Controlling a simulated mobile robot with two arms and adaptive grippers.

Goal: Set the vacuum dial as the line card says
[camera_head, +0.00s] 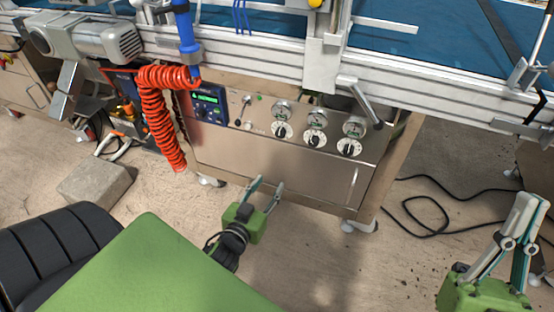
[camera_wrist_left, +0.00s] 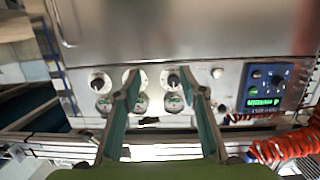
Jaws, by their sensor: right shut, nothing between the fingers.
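Three round dials with black knobs sit in a row on the steel control panel: left dial (camera_head: 282,131), middle dial (camera_head: 315,140) and right dial (camera_head: 349,147). A small gauge is above each. Labels are too small to read, so I cannot tell which is the vacuum dial. I cannot make out a line card. My left gripper (camera_head: 267,190) is open and empty, in front of and below the panel. In the left wrist view its fingers (camera_wrist_left: 161,82) spread before the upside-down dial row, apart from the panel. My right gripper (camera_head: 530,203) is shut and empty at the far right.
A blue controller (camera_head: 208,104) with a green display is on the panel's left. A red coiled hose (camera_head: 160,115) hangs beside it. A conveyor rail (camera_head: 260,52) and a lever (camera_head: 362,100) overhang the panel. A concrete block (camera_head: 95,183) and black cable (camera_head: 430,205) lie on the floor.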

